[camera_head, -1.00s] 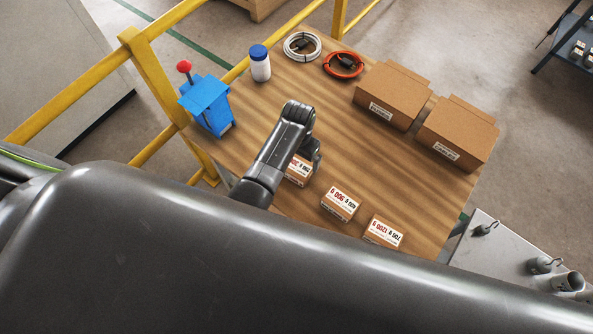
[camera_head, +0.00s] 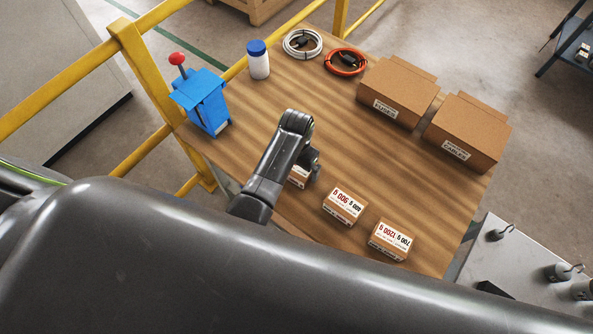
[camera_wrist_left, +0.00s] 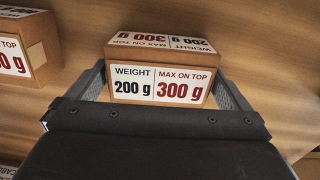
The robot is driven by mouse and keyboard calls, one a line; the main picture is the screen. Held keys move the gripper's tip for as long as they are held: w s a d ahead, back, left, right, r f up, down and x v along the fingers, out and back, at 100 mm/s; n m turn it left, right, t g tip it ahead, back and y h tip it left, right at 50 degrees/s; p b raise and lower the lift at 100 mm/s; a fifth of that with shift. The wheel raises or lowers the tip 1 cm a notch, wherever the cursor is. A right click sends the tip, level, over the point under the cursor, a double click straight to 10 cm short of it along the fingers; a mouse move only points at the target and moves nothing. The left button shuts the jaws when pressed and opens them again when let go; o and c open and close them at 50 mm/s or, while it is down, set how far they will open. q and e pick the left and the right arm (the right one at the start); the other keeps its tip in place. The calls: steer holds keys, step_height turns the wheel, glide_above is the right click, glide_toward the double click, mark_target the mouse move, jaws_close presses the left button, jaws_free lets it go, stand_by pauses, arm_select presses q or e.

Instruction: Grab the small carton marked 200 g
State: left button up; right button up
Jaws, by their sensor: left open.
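The small carton marked 200 g (camera_wrist_left: 160,86) sits on the wooden table, its label also reading 300 g max on top. It fills the space ahead of my left gripper (camera_wrist_left: 162,78), with one finger on each side. The fingers are open, and I cannot tell whether either touches the carton. In the head view the carton (camera_head: 299,177) is mostly hidden behind my left gripper (camera_head: 311,163). Two similar cartons stand in a row to its right, one marked 400 g (camera_head: 345,206) and one marked 700 g (camera_head: 390,240). My right gripper is not in view.
Two large boxes (camera_head: 398,92) (camera_head: 467,131) stand at the table's right side. A white cable coil (camera_head: 302,43), orange cable coil (camera_head: 346,61), blue-capped bottle (camera_head: 258,60) and blue device with a red knob (camera_head: 203,101) line the far and left edges. A yellow railing (camera_head: 137,66) runs behind.

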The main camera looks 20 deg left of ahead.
arm_select(q)
steer(key=c, duration=0.8)
steer(key=shift+r, duration=0.2)
